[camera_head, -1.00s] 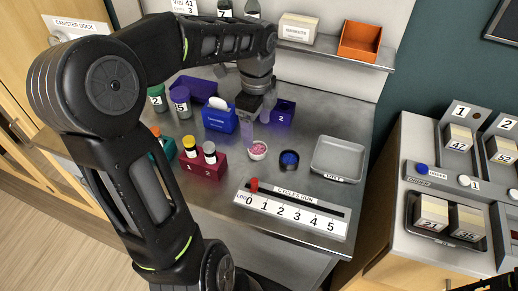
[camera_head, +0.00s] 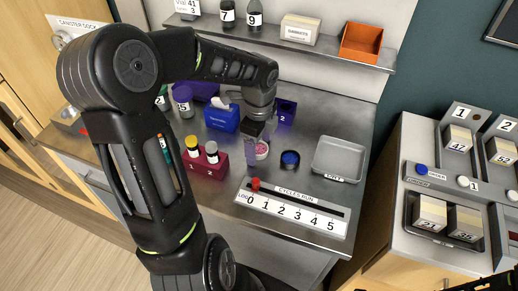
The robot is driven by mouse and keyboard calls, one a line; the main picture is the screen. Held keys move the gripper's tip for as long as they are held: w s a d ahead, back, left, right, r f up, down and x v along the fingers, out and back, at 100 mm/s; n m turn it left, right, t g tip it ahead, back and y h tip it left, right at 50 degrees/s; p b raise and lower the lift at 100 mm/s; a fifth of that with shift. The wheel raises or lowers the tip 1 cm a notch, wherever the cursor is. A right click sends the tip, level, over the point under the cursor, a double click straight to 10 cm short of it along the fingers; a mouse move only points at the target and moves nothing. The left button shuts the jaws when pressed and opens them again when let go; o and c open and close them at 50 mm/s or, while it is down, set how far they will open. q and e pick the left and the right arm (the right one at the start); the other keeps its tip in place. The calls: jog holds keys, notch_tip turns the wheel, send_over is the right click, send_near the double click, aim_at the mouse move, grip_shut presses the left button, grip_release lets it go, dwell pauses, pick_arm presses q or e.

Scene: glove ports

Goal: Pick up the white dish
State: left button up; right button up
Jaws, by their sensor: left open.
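The small round white dish (camera_head: 262,151), with pink contents, stands on the grey metal worktop near its middle. My left gripper (camera_head: 259,143) points down at the dish from above. It is open, with one pale finger at the left of the dish and overlapping part of its rim. The other finger is hard to make out. I cannot tell whether a finger touches the dish. My right gripper is not in view.
A blue-topped round container (camera_head: 290,159) stands just right of the dish, and an empty grey tray (camera_head: 338,160) lies farther right. A blue tissue box (camera_head: 221,118), a purple block (camera_head: 286,112) and a maroon vial rack (camera_head: 207,165) are nearby. A cycles scale (camera_head: 292,211) lies in front.

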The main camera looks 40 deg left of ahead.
aim_at(259, 152)
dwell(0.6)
pick_arm(q)
jog(key=c, duration=1.4)
notch_tip(259, 152, up, 10)
jog(key=b, duration=0.1)
dwell(0.4)
